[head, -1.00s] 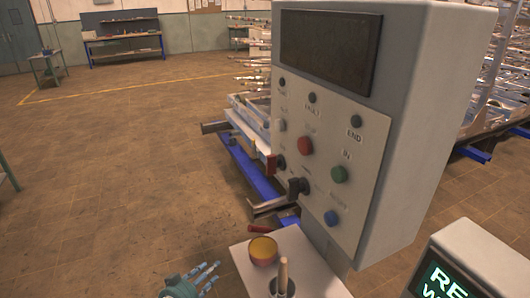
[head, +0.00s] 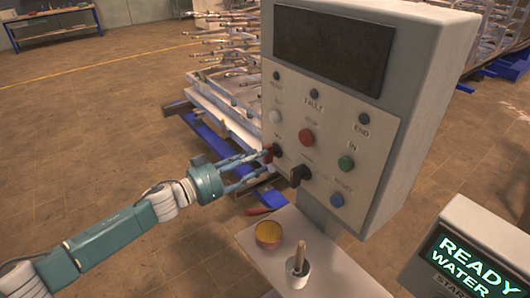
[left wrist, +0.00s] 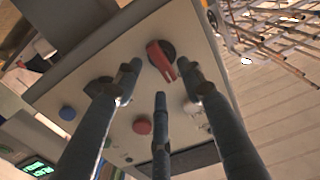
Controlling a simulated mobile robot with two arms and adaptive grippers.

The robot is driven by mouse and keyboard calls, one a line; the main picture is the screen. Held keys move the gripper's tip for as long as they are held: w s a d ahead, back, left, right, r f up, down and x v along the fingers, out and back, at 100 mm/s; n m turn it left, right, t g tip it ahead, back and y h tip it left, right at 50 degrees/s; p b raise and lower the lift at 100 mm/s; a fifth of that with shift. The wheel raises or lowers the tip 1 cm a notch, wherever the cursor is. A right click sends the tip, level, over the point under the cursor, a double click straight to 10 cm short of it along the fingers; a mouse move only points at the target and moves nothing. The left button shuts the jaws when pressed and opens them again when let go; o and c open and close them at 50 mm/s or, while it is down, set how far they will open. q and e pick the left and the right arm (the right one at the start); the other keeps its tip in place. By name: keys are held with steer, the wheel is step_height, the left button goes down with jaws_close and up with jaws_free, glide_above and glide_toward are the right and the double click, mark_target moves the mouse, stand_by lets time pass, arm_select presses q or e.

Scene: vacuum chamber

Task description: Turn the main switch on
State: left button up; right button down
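The control box (head: 390,130) stands with its button panel facing left in the head view. A red-handled rotary switch on a black round base (head: 276,151) sits at the panel's left edge. In the left wrist view its red handle (left wrist: 161,60) shows at top centre, pointing down and slightly right. My left gripper (head: 262,165) reaches in from the left, its fingertips close by the switch. In the left wrist view the three fingers (left wrist: 160,82) are spread, with the red handle between the two upper tips. I cannot tell whether they touch it. My right gripper is not in view.
A black selector knob (head: 299,175) and several buttons, including a red one (head: 306,137), are close by. Below are a shelf with an orange bowl (head: 269,234) and a mortar with pestle (head: 298,268). A "READY WATER" display (head: 465,260) stands at lower right.

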mark_target(271, 153)
arm_select(q)
steer(key=x, duration=0.3)
steer(key=shift+w+d, duration=0.1)
steer(key=shift+w, duration=0.05)
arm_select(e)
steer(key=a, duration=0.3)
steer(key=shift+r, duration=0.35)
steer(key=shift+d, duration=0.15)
arm_select(q)
jaws_close()
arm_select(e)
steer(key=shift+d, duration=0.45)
